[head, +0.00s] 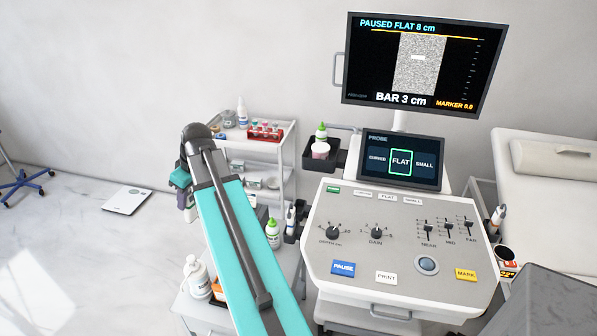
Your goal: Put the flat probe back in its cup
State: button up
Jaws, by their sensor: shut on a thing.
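My arm rises from the bottom of the head view and bends down at its far end. My gripper (187,201) hangs there, small and partly hidden behind the arm, left of the white trolley. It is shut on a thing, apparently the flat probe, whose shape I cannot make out. Another probe (498,214) stands at the console's right side. I cannot tell which cup is the flat probe's. The small screen (401,161) highlights FLAT; the monitor (416,65) reads PAUSED FLAT 8 cm.
The console (400,247) fills the middle right, with a bed (560,180) beyond it. A trolley (263,167) with bottles and red-racked tubes stands behind my arm. Gel bottles (272,232) stand near the arm. The floor at left is mostly clear around a white scale (127,200).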

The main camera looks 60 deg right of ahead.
jog(key=shift+n, duration=0.4)
jog(key=s+d+p, duration=0.1)
jog(key=s+d, duration=0.1)
jog(key=d, duration=0.3)
jog(key=s+d+p, duration=0.1)
jog(key=s+d, duration=0.2)
jog(key=d, duration=0.2)
jog(key=s+d+p, duration=0.2)
jog(key=s+d, duration=0.1)
jog(key=d, duration=0.3)
jog(key=shift+s, duration=0.25)
jog(key=shift+n, duration=0.5)
jog(key=s+d+p, duration=0.1)
jog(key=s+d, duration=0.3)
jog(key=s+d+p, duration=0.1)
jog(key=s+d, duration=0.4)
jog(key=s+d+p, duration=0.1)
jog(key=s+d, duration=0.3)
jog(key=shift+s+d+f+p, duration=0.15)
jog(key=shift+s+f+p, duration=0.05)
jog(key=shift+f+p, duration=0.2)
jog(key=shift+f, duration=0.15)
jog(key=shift+f+b, duration=2.5)
jog(key=shift+f, duration=1.95)
jog(key=shift+f+b, duration=0.3)
